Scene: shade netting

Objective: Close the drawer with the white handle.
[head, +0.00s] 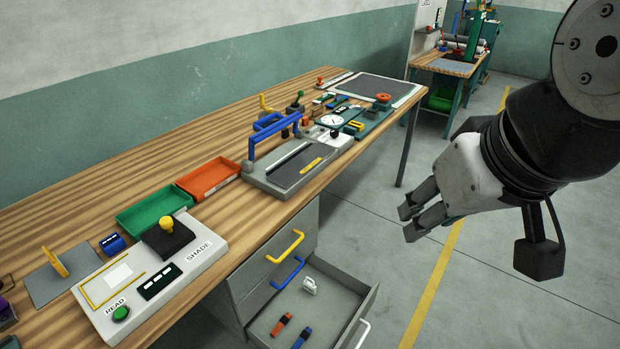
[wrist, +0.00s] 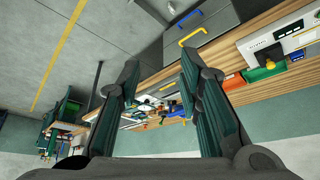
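The open drawer (head: 345,290) is the lowest one visible in the grey cabinet under the bench. It is pulled well out. Its white handle (head: 362,334) is on the front panel, near the bottom edge of the head view. Inside lie a red-and-black item (head: 282,325), a blue-and-black item (head: 302,337) and a white item (head: 310,286). My gripper (head: 408,222) is above the floor, to the right of the drawer and higher than it, touching nothing. In the wrist view its two fingers (wrist: 160,72) are spread apart with nothing between them.
Above it are closed drawers with a blue handle (head: 287,273) and a yellow handle (head: 285,246). The wooden bench (head: 140,160) carries a control panel (head: 150,279), green and orange trays and fixtures. Open floor (head: 500,290) lies to the right; another workstation (head: 452,68) stands behind.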

